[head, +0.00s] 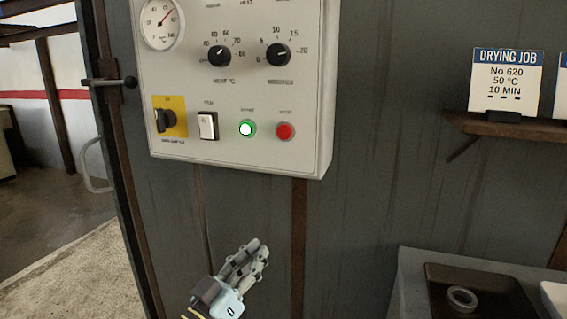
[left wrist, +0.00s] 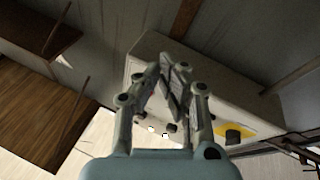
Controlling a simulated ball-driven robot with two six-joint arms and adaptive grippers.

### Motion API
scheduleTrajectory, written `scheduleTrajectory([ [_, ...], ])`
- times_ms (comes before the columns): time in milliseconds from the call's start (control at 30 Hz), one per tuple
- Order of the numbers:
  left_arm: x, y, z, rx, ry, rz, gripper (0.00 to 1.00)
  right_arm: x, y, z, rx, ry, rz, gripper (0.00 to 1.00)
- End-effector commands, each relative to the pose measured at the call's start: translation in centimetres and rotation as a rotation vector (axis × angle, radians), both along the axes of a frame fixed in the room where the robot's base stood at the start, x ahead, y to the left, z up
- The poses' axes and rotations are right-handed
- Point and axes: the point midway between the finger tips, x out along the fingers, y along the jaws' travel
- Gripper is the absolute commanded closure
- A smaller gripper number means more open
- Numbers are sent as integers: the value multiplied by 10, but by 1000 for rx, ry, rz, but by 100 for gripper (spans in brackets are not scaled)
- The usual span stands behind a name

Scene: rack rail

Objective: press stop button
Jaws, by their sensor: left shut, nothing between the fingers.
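The red stop button (head: 285,131) is at the lower right of a pale grey control panel (head: 230,85) on the dark wall. A green button (head: 246,129) with a bright centre is just left of it. My left gripper (head: 256,251) is below the panel, apart from it, with fingers pointing up. It is shut and empty. In the left wrist view the gripper (left wrist: 172,72) shows with the panel (left wrist: 225,95) behind it. My right gripper is not in view.
The panel also bears a white rocker switch (head: 207,126), a black rotary switch (head: 166,120) on yellow, two knobs and a gauge (head: 161,22). A shelf (head: 505,125) with a drying job card (head: 505,82) is at right. A brown tray (head: 475,295) holds a ring.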

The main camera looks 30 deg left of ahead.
Motion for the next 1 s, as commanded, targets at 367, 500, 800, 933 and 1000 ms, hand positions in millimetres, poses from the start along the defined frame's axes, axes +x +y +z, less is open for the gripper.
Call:
scheduleTrajectory([
  [367, -15, -11, 193, -86, -416, -85, 100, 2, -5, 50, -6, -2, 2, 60],
  [500, -19, -12, 210, -95, -461, -95, 100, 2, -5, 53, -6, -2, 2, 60],
  [800, -19, -12, 210, -96, -464, -97, 100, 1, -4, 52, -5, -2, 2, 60],
  [933, -17, -11, 210, -95, -464, -96, 100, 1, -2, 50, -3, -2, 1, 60],
  [1000, -12, -10, 209, -95, -464, -96, 100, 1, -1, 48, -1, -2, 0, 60],
])
